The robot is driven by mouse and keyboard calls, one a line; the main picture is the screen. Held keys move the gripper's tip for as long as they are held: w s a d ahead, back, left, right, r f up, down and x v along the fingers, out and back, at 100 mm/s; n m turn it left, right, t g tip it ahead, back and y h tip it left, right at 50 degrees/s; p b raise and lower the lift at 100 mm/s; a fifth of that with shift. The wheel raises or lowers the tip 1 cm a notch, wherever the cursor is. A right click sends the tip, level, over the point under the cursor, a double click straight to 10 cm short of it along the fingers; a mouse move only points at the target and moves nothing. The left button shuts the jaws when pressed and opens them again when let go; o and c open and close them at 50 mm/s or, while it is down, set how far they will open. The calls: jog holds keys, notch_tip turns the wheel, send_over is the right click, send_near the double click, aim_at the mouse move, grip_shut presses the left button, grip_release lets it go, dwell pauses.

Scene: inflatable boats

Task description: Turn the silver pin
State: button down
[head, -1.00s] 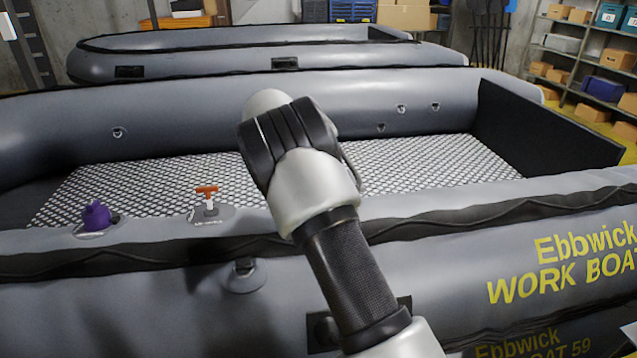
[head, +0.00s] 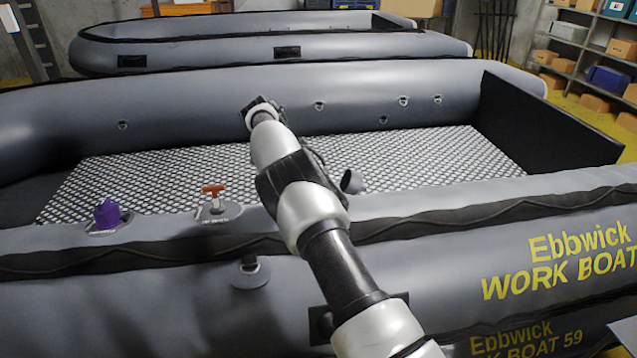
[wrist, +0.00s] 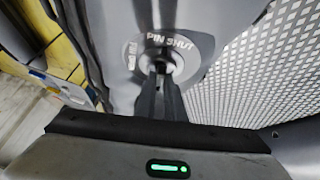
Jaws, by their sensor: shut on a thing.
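In the wrist view my gripper (wrist: 160,84) is shut on the silver pin (wrist: 160,67), of which only a small part shows between and beyond the dark fingertips. The pin stands at the middle of a round grey patch (wrist: 184,62) on the boat's tube. The patch bears the words "PIN SHUT" and a second, smaller label at its left that I cannot read. In the head view my arm runs up across the near tube, and the pin and my fingertips cannot be made out there.
A small dark grey round part (head: 350,181) shows just right of my arm. A second boat (head: 250,45) and shelves (head: 585,50) stand behind.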

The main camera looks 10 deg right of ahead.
jog(key=shift+f, duration=0.1)
jog(key=c, duration=1.8)
grip_release()
jog(key=shift+c, duration=0.2)
jog(key=shift+n+b, duration=0.3)
jog(key=shift+b, duration=0.1)
